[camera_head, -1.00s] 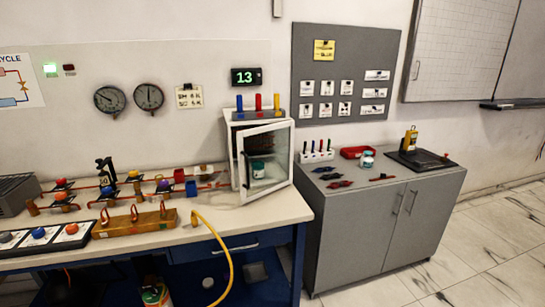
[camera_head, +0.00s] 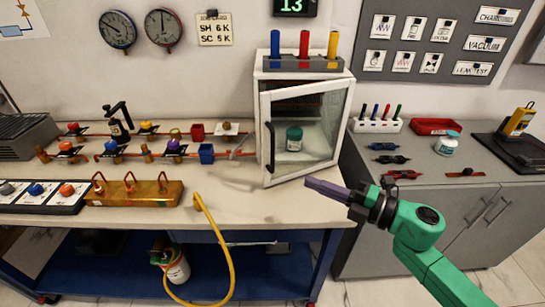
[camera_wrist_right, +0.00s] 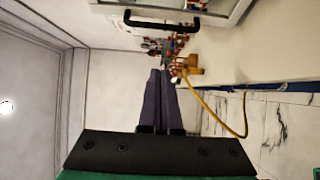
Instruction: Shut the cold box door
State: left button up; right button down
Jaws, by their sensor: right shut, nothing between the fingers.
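The cold box (camera_head: 259,120) is a white cabinet at the back edge of the bench's right end. Its white-framed glass door (camera_head: 300,178) looks ajar, with its left, handle side standing out from the box. The black handle (camera_head: 270,146) also shows in the right wrist view (camera_wrist_right: 162,24). A green-labelled jar (camera_head: 294,139) is seen through the glass. My right gripper (camera_head: 309,183) is shut and empty, its purple fingers pointing left just in front of the door's lower edge. Whether it touches the door I cannot tell. My left gripper is not in view.
Colored cylinders (camera_head: 304,48) stand on top of the box. A yellow hose (camera_head: 228,250) hangs over the bench front beside a brass manifold (camera_head: 135,193). A grey cabinet (camera_head: 405,225) with small tools stands to the right. Bare bench lies before the box.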

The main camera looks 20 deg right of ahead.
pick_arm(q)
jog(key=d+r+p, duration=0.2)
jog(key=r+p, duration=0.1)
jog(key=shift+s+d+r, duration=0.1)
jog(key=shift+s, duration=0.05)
pick_arm(e)
jog(key=w+a, duration=0.4)
jog(key=w, duration=0.6)
jog(key=shift+a, duration=0.3)
jog(key=shift+s, duration=0.1)
